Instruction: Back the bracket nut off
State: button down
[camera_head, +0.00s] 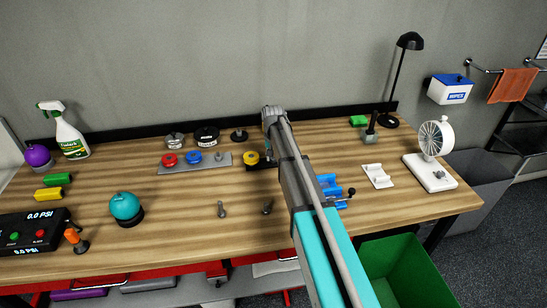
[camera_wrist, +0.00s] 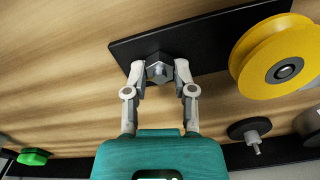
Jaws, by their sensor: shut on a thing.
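The bracket nut (camera_wrist: 159,69) is a grey metal hex nut on a black bracket plate (camera_wrist: 204,60) in the wrist view. My gripper (camera_wrist: 159,74) has its two fingers on either side of the nut and is shut on it. In the head view my arm reaches over the bench to the bracket (camera_head: 262,167), and my gripper (camera_head: 268,150) is mostly hidden behind the arm. A yellow wheel (camera_wrist: 280,55) is on the same bracket plate, to the right of the nut; it also shows in the head view (camera_head: 251,158).
A metal plate (camera_head: 212,168) with red and blue knobs lies left of the bracket. Dark discs stand behind it. A blue part (camera_head: 328,185) and white holder (camera_head: 377,175) lie right of my arm. The bench front (camera_head: 180,240) has clear room.

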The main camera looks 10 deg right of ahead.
jog(key=shift+s+n, duration=0.15)
jog(key=shift+n, duration=1.15)
jog(key=shift+c, duration=2.2)
grip_release()
